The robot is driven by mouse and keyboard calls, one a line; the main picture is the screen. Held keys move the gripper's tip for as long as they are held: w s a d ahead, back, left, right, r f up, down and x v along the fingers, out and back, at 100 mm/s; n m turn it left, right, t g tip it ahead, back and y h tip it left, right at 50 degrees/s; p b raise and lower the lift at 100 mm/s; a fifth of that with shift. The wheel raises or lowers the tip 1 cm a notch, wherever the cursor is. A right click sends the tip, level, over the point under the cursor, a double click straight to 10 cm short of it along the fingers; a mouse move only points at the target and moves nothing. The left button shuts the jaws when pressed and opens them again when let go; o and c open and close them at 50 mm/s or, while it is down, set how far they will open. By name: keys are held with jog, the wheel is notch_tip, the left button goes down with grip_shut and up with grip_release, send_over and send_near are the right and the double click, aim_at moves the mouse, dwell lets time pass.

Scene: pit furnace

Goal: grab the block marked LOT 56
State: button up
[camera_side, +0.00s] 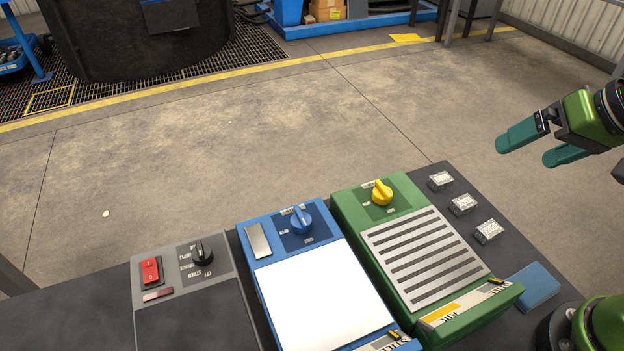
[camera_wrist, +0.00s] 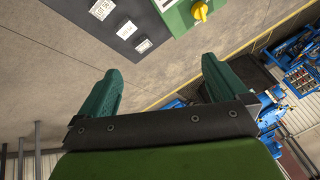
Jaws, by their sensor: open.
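Three small pale labelled blocks sit in a row on the dark table top, right of the green unit. In the side view they are the far block (camera_side: 440,181), the middle block (camera_side: 463,204) and the near block (camera_side: 488,231). The wrist view shows them at upper left: one at the top (camera_wrist: 102,9), one in the middle (camera_wrist: 126,29) and one lower (camera_wrist: 143,46). Their lettering is too small to tell which is LOT 56.
The green unit (camera_side: 350,207) with a yellow knob (camera_side: 382,193) stands left of the blocks. A blue unit (camera_side: 258,258) and a grey unit (camera_side: 222,246) stand further left. A blue pad (camera_side: 536,286) lies near the table's right side. Open floor lies behind.

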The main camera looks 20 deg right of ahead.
jog(key=shift+s+a+r+n+t, duration=0.2)
jog(key=shift+s+a+n+t, duration=0.1)
jog(key=shift+s+t, duration=0.15)
jog(key=shift+s+a+r, duration=0.15)
jog(key=shift+s+r, duration=0.15)
jog(key=c, duration=0.3)
jog(key=shift+f, duration=0.1)
jog(key=n+g+h, duration=0.2)
jog(key=n+g, duration=0.3)
jog(key=g, duration=0.2)
send_over(491, 228)
notch_tip(491, 228, down, 8)
jog(key=f, duration=1)
jog(key=shift+a+f, duration=0.15)
jog(key=shift+a, duration=0.05)
jog(key=shift+d+f, duration=0.15)
jog(key=shift+f, duration=2.65)
